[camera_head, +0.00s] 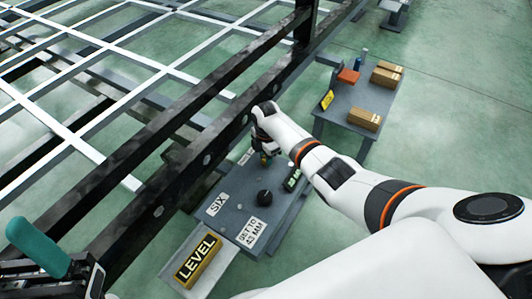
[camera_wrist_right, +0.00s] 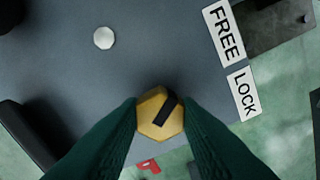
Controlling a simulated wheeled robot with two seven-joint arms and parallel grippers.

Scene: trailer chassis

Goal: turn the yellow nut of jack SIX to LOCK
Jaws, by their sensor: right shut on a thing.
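The yellow nut (camera_wrist_right: 150,112) is a hexagon with a black stripe on top. It sits between the two dark green fingers of my right gripper (camera_wrist_right: 160,122), which are shut on its sides. The stripe slants up and right in the right wrist view, closer to the FREE label (camera_wrist_right: 223,32) than to the LOCK label (camera_wrist_right: 243,93). In the head view my right gripper (camera_head: 264,148) is at the far part of the table with the SIX label (camera_head: 217,204). A teal finger-like part, seemingly of my left gripper (camera_head: 38,247), shows at the lower left; its opening is unclear.
A black knob (camera_head: 264,197) stands on the table near the SET TO 43 MM label (camera_head: 251,233). A yellow LEVEL block (camera_head: 198,260) lies at the near end. The dark chassis beam (camera_head: 185,178) runs close along the left. A second table (camera_head: 345,105) holds boxes.

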